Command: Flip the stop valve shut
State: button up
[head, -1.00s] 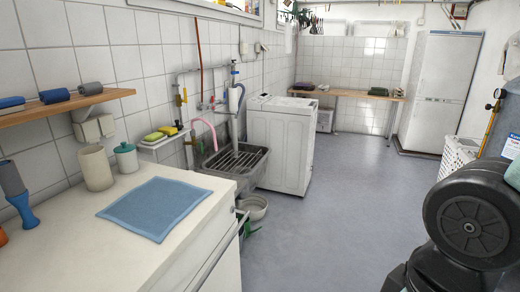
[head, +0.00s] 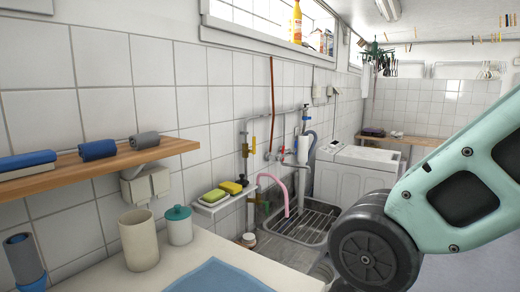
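Pipes run along the tiled wall in the middle of the head view. A valve with a yellow lever (head: 245,150) sits on the vertical pipe at the left of this run; its lever appears to hang downward. A small red handle (head: 267,156) shows to its right, near the tap. I cannot tell from here which of them is the stop valve. My arm fills the right side of the view, but my gripper is out of view.
A sink with a rack (head: 305,226) stands below the pipes, with a pink hose (head: 283,192) over it. A small shelf (head: 224,199) holds sponges. A white counter (head: 135,278) with a beige cup (head: 139,240) and lidded jar (head: 179,226) is in front. A washer (head: 345,180) stands behind.

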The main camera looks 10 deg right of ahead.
aim_at(254, 151)
jog(key=l+u, duration=0.1)
jog(key=l, duration=0.4)
jog(key=i+l+u, duration=0.1)
jog(key=l, duration=0.35)
jog(key=i+l+u, duration=0.1)
jog(key=l, duration=0.35)
jog(key=i+l+u, duration=0.1)
jog(key=i+l, duration=0.15)
jog(key=l, duration=0.25)
jog(key=i+l+u, duration=0.1)
jog(key=l, duration=0.35)
jog(key=i+l+u, duration=0.1)
jog(key=l, duration=0.4)
jog(key=i+l+u, duration=0.35)
jog(key=i+l, duration=0.7)
jog(key=i, duration=0.2)
